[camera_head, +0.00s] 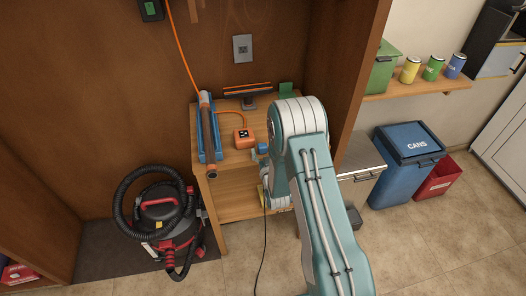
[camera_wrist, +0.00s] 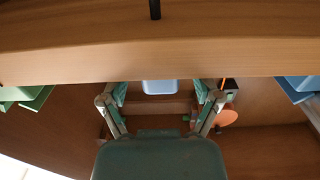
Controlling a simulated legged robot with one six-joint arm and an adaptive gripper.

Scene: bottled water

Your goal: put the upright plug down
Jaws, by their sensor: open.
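My gripper (camera_wrist: 161,100) is open in the wrist view, with its two fingers spread apart below a wooden board edge. A pale blue piece (camera_wrist: 160,87) shows between the fingers; I cannot tell whether it touches them. A short dark upright piece (camera_wrist: 155,9) shows above the board at the top; it may be the plug or its cord, I cannot tell which. In the head view my arm hides most of the gripper, over the right side of the small wooden desk (camera_head: 232,207). A thin black cord (camera_head: 262,250) hangs beside my arm to the floor.
An orange socket box (camera_head: 243,139), a blue rack with a tube (camera_head: 209,130) and a small stand (camera_head: 248,97) are on the desk. A vacuum cleaner (camera_head: 160,218) stands left. A blue bin (camera_head: 408,165) and red bin (camera_head: 437,178) stand right.

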